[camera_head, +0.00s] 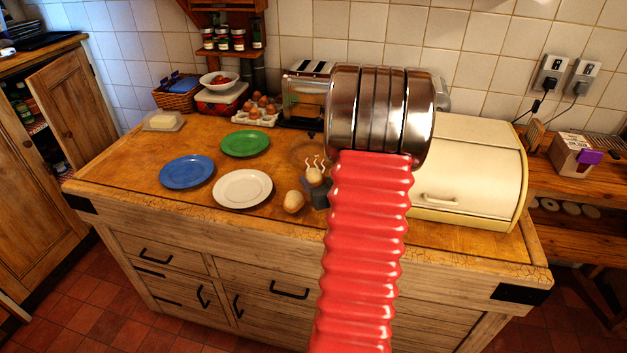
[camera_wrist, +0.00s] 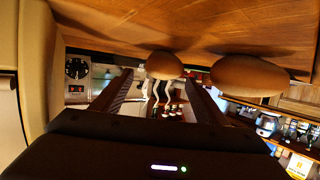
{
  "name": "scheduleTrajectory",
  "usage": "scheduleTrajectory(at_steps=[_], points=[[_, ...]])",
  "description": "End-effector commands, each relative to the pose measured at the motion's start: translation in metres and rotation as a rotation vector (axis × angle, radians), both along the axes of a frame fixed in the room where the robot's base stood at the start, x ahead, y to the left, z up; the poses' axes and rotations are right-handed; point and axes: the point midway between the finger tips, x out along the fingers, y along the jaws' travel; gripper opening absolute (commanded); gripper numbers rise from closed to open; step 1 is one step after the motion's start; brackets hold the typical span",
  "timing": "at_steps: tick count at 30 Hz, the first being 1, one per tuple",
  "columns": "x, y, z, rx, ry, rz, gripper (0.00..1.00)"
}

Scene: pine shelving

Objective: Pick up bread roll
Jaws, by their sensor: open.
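A tan bread roll (camera_head: 314,175) with white steam lines above it sits on the wooden counter, just left of my arm. A second tan roll (camera_head: 293,201) lies in front of it, nearer the counter's front edge. My gripper (camera_head: 318,193) is mostly hidden behind my arm in the head view; a dark part shows close to the rolls. In the wrist view, which is upside down, my open gripper (camera_wrist: 162,88) has the steaming roll (camera_wrist: 165,66) between and beyond its fingers. The other roll (camera_wrist: 250,75) is outside them, to the right. Contact cannot be told.
A white plate (camera_head: 242,188), a blue plate (camera_head: 187,172) and a green plate (camera_head: 245,143) lie left of the rolls. A cream bread bin (camera_head: 466,165) stands right of my arm. A toaster (camera_head: 304,98) and an egg tray (camera_head: 257,117) stand behind.

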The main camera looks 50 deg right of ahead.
Motion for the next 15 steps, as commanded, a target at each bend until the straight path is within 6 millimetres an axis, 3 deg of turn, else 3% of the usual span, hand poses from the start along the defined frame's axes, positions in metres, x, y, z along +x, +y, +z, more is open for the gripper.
scheduleTrajectory(at_steps=[6, 15], points=[[0.019, -0.011, -0.007, 0.000, 0.000, 0.001, 0.67], [0.021, -0.013, -0.007, 0.000, 0.000, 0.000, 0.67]])
